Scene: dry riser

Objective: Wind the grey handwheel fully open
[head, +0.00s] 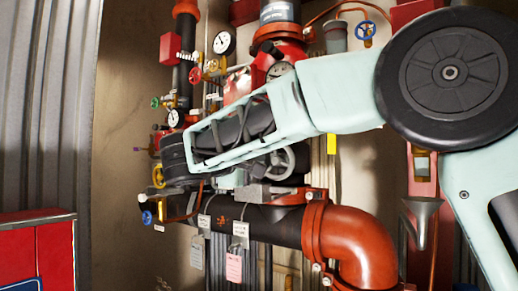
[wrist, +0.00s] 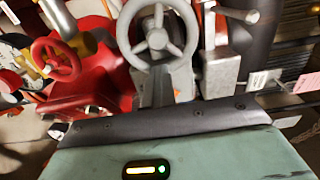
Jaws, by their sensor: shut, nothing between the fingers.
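The grey handwheel (wrist: 157,42) has a round rim, spokes and a central hub. It stands at the top middle of the wrist view, just ahead of my gripper (wrist: 166,80). In the head view the grey handwheel (head: 289,163) shows partly behind my forearm, above the black horizontal pipe. My gripper is shut with nothing held, its fingers pointing at the wheel's lower side. I cannot tell whether they touch the rim. In the head view my fingertips are hard to make out among the fittings.
A red handwheel (wrist: 57,60) on a red body is close on the left in the wrist view. A grey lever fitting (wrist: 222,70) is close on the right. Gauges (head: 224,42), a black pipe (head: 270,222) and an orange elbow (head: 352,240) crowd the arm.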

